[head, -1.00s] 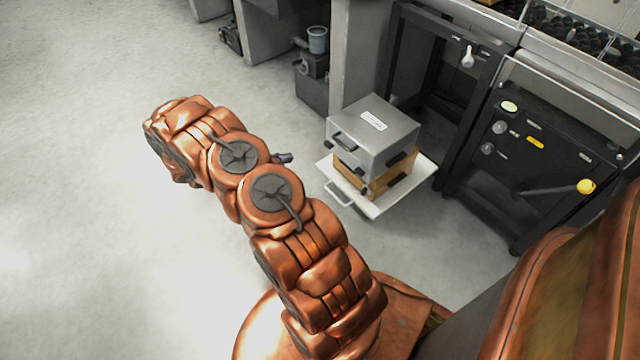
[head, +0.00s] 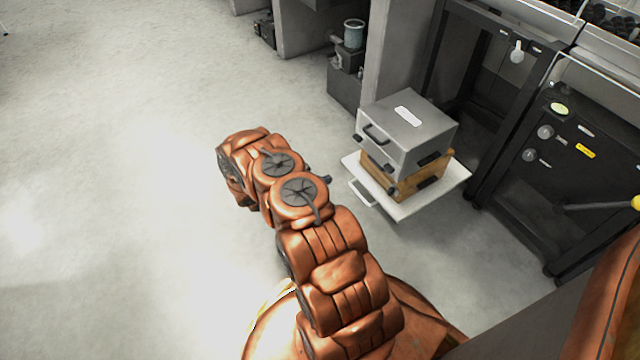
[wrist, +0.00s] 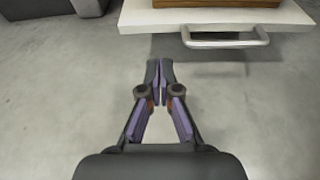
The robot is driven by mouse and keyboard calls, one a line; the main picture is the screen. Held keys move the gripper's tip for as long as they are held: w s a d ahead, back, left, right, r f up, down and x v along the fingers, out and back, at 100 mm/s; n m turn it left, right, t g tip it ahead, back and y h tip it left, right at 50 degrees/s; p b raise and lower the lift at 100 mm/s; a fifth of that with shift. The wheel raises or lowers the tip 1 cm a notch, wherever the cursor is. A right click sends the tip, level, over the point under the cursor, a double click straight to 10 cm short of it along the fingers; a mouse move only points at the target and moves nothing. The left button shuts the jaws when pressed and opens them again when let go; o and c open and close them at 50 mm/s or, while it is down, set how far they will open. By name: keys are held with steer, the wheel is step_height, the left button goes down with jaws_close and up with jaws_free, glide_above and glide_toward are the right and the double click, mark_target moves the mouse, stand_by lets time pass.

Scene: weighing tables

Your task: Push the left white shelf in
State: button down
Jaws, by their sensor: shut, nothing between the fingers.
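The white shelf (head: 437,199) is pulled out from the dark frame, with a bar handle (head: 362,192) at its front edge. A grey metal box (head: 405,135) on a wooden box (head: 405,180) stands on it. In the wrist view the white shelf (wrist: 160,17) and its handle (wrist: 226,40) lie ahead at the top. My gripper (wrist: 159,64) is shut and empty, short of the shelf's front edge and left of the handle, not touching it. In the head view only the tip of my gripper (head: 326,179) shows beside the arm.
A dark panel (head: 560,150) with knobs and a yellow-tipped lever stands to the right of the shelf. A grey machine with a cylinder (head: 352,35) stands behind to the left. The floor (head: 110,180) at the left is clear.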

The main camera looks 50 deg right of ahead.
mark_target(352, 171)
steer(key=b+x, duration=0.1)
steer(key=x, duration=0.3)
steer(key=b+x, duration=0.2)
steer(key=x, duration=0.2)
steer(key=shift+d+r, duration=0.1)
steer(key=shift+r, duration=0.15)
steer(key=shift+s+d+r+b, duration=0.15)
steer(key=shift+d+b, duration=0.2)
steer(key=shift+d, duration=0.25)
